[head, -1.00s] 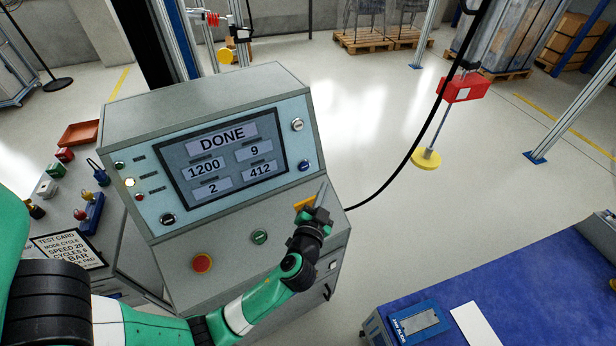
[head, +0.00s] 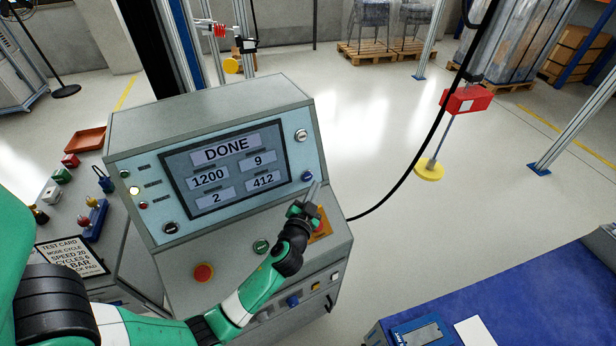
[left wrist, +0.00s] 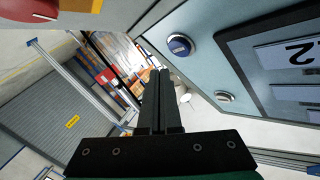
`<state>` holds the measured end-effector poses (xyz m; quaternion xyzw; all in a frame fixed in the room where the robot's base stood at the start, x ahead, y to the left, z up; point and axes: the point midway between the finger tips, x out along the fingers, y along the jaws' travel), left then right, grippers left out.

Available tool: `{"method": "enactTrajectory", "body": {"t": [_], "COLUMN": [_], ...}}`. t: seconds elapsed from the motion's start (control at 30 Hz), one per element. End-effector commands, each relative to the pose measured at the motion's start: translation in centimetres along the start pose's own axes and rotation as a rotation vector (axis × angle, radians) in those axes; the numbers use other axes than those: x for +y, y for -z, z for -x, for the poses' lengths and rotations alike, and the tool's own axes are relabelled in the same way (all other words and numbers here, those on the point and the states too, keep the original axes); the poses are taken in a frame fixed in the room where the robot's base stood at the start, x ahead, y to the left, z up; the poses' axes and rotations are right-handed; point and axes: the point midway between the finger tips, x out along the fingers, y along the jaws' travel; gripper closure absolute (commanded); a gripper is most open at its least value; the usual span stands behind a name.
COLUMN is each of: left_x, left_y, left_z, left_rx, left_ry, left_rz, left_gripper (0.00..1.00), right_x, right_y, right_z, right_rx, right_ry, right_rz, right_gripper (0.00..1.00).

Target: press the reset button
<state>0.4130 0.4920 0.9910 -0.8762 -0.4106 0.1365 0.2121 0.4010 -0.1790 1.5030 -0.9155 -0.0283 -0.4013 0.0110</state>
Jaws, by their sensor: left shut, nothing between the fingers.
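The grey control console (head: 215,100) has a screen reading DONE. A blue button (head: 308,176) sits on its light-blue panel, right of the screen's lower corner; it also shows in the left wrist view (left wrist: 180,45). I cannot read its label, so I cannot tell whether it is the reset button. My left gripper (head: 315,189) is shut and empty, with its fingertips close below the blue button in the head view. In the left wrist view the shut fingertips (left wrist: 160,72) appear just below and left of the button, apart from it. My right gripper is in neither view.
A pale round button (head: 300,136) sits above the blue one. A red button (head: 204,272), a green button (head: 261,247) and a yellow-orange plate (head: 323,225) are on the lower slope. A black cable (head: 400,186) hangs right of the console. A blue-topped table (head: 540,290) stands at lower right.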

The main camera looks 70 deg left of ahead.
Motion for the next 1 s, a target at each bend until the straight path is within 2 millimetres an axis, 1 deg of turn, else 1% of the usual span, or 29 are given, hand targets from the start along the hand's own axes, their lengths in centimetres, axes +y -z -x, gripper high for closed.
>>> {"method": "enactTrajectory", "body": {"t": [0.03, 0.1, 0.23, 1.0], "left_x": [-0.34, -0.6, -0.89, -0.93], "left_y": [-0.42, -0.65, -0.96, -0.96], "left_z": [-0.44, -0.82, -1.21, -1.25], "left_rx": [-0.002, 0.0, 0.0, 0.0], "left_ry": [0.003, 0.002, 0.001, 0.001], "left_rz": [0.0, 0.001, 0.0, 0.0], "left_gripper": [1.0, 1.0, 1.0, 1.0], "right_x": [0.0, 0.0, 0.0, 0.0], "right_y": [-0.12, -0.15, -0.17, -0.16], "right_z": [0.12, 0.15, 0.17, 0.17], "right_rx": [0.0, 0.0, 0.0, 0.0], "right_ry": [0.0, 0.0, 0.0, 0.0], "right_rz": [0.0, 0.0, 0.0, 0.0], "right_gripper": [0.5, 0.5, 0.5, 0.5]}}
